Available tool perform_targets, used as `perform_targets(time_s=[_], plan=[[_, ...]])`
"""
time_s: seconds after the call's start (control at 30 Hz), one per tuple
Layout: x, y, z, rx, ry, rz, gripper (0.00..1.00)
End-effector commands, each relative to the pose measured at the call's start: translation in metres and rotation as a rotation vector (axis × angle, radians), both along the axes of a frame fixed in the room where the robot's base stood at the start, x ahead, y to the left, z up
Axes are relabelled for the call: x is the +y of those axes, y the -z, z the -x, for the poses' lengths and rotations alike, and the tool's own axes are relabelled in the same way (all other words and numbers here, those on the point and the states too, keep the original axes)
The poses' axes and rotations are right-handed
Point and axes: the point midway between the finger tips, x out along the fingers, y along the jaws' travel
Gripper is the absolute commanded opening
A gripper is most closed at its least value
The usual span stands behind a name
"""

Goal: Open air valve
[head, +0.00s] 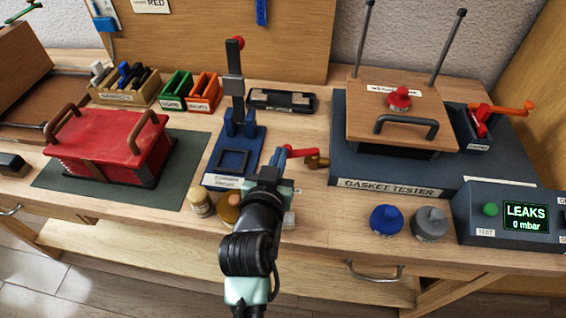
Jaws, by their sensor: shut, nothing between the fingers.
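A red lever (301,152) on a brass valve body (318,161) projects from the left side of the gasket tester (390,184); this looks like the air valve. The lever points left, roughly level. My gripper (277,158) is shut and empty, its tip at the lever's left end. The arm hides part of that area, and I cannot tell whether the tip touches the lever. The display box (480,213) at the right reads "LEAKS 0 mbar" and has a green button (490,209).
A wooden plate with a dark handle (405,125) and two rods tops the tester. Blue (386,220) and grey (430,224) knobbed pieces stand in front. A blue press (237,140) stands behind my gripper. A red bellows (108,145) lies left.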

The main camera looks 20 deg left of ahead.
Motion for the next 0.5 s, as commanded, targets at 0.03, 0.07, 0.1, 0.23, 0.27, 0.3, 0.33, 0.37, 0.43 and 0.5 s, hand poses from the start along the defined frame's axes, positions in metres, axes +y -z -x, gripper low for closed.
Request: perform_targets(time_s=[0.03, 0.07, 0.1, 0.23, 0.27, 0.3, 0.33, 0.37, 0.43, 0.5], plan=[[0.002, 0.001, -0.003, 0.000, -0.001, 0.000, 0.00], [0.004, 0.001, -0.004, 0.000, -0.002, 0.000, 0.00], [0.006, 0.001, -0.006, -0.001, -0.003, 0.000, 0.00], [0.011, 0.001, -0.011, 0.000, -0.003, -0.001, 0.00], [0.012, 0.001, -0.012, 0.000, -0.003, -0.001, 0.00], [0.013, 0.000, -0.014, -0.001, -0.003, -0.001, 0.00], [0.014, 0.000, -0.015, -0.001, -0.003, -0.001, 0.00], [0.014, 0.001, -0.015, 0.000, -0.003, -0.001, 0.00], [0.015, 0.001, -0.017, 0.001, -0.003, 0.000, 0.00], [0.016, 0.001, -0.019, 0.000, -0.003, 0.000, 0.00]])
